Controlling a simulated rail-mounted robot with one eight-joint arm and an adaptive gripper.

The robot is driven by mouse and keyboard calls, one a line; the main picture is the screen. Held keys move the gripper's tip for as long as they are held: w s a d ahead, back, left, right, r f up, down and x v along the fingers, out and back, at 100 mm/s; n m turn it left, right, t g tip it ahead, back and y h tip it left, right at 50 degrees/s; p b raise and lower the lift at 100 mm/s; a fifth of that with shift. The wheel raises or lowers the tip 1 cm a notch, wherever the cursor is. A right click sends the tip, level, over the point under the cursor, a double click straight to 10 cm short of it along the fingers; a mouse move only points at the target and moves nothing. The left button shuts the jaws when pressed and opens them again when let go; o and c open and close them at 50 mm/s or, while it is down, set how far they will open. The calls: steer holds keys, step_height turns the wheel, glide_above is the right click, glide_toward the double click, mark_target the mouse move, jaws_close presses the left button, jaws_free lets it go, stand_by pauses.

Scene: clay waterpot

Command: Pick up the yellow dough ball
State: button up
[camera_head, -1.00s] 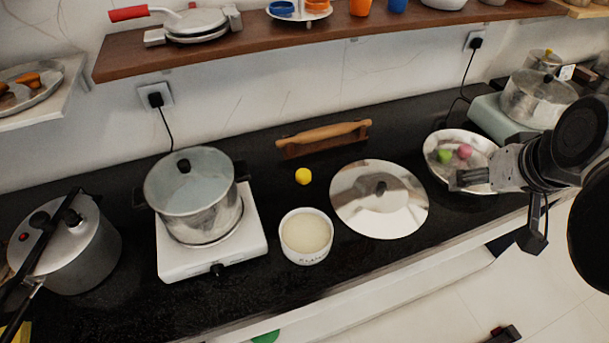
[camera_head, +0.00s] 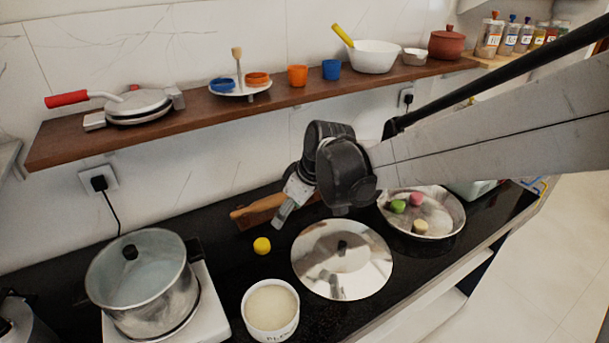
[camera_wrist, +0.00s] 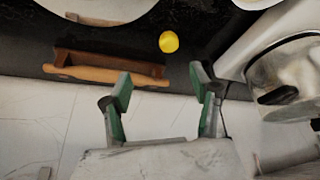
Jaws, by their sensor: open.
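The yellow dough ball (camera_head: 262,245) rests on the black counter between the steel pot and the round metal disc. In the wrist view the dough ball (camera_wrist: 169,42) lies beyond my fingertips, roughly in line with the gap between them. My gripper (camera_head: 281,217) is above the counter, to the right of the ball in the head view and apart from it. In the wrist view my gripper (camera_wrist: 163,82) is open, with two green-padded fingers and nothing between them.
A rolling pin (camera_head: 257,206) on its stand is behind the ball. A bowl of white contents (camera_head: 270,331) stands in front. The steel pot (camera_head: 150,297) on a white stove is left; the metal disc (camera_head: 318,284) is right. A steel plate (camera_head: 452,212) holds several dough balls. A wooden shelf (camera_head: 205,116) runs above.

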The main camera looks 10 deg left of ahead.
steer(key=a+f+n, duration=0.1)
steer(key=a+f, duration=0.2)
steer(key=a, duration=0.1)
glide_above(262, 242)
steer(key=d, duration=0.2)
steer(key=shift+g, duration=0.3)
steer(key=f, duration=0.7)
steer(key=shift+s+a+f+b, duration=0.1)
steer(key=shift+s+a+b, duration=0.05)
steer(key=shift+s+b, duration=0.2)
steer(key=shift+x, duration=2.85)
steer(key=shift+c, duration=0.4)
steer(key=c, duration=1.1)
